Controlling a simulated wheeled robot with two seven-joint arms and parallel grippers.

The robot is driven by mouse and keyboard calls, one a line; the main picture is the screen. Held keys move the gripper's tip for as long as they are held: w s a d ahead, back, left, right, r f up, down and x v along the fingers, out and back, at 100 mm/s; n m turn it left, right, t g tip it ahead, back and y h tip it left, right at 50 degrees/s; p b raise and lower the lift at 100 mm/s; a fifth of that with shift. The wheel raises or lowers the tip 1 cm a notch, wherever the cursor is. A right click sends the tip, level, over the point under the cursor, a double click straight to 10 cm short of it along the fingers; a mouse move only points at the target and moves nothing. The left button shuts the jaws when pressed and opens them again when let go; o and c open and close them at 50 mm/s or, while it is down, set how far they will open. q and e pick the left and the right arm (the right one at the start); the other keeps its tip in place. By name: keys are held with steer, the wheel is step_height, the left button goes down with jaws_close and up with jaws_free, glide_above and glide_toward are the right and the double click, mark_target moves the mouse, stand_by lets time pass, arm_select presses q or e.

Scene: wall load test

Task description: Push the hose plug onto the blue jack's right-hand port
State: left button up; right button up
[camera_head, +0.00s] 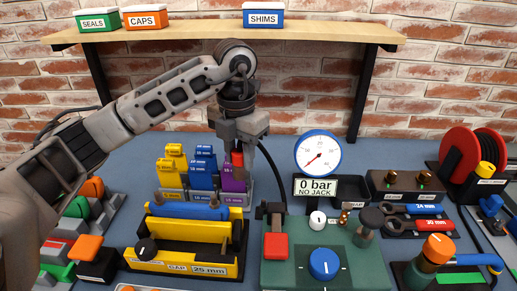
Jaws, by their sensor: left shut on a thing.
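The blue jack (188,211) is a blue cylinder lying along the yellow frame at centre left, with a small brownish port near each end. Its right-hand port (214,202) faces up. My left gripper (238,150) is above and slightly right of that port in the picture, pointing down. It is shut on the red hose plug (237,161), and a black hose (267,155) curves down from beside the gripper. The plug appears apart from the port; the depth between them is hard to judge. My right gripper is out of view.
Yellow, blue and purple (233,183) stepped blocks stand behind the frame. A gauge (318,153) above a "0 bar NO JACK" sign and a green panel (305,252) with knobs stand to the right. A wooden shelf (320,28) with labelled boxes hangs above.

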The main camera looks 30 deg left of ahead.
arm_select(q)
steer(key=s+a+n, duration=0.1)
steer(key=s, duration=0.1)
steer(key=s+a+n+b, duration=0.1)
steer(key=s, duration=0.1)
steer(key=s+a+n+b, duration=0.1)
steer(key=s, duration=0.1)
steer(key=shift+s, duration=0.15)
steer(key=shift+f+b, duration=0.4)
steer(key=shift+f, duration=0.15)
steer(key=shift+f, duration=0.25)
steer(key=shift+f+b, duration=1.05)
steer(key=o, duration=1.5)
steer(key=shift+c, duration=0.2)
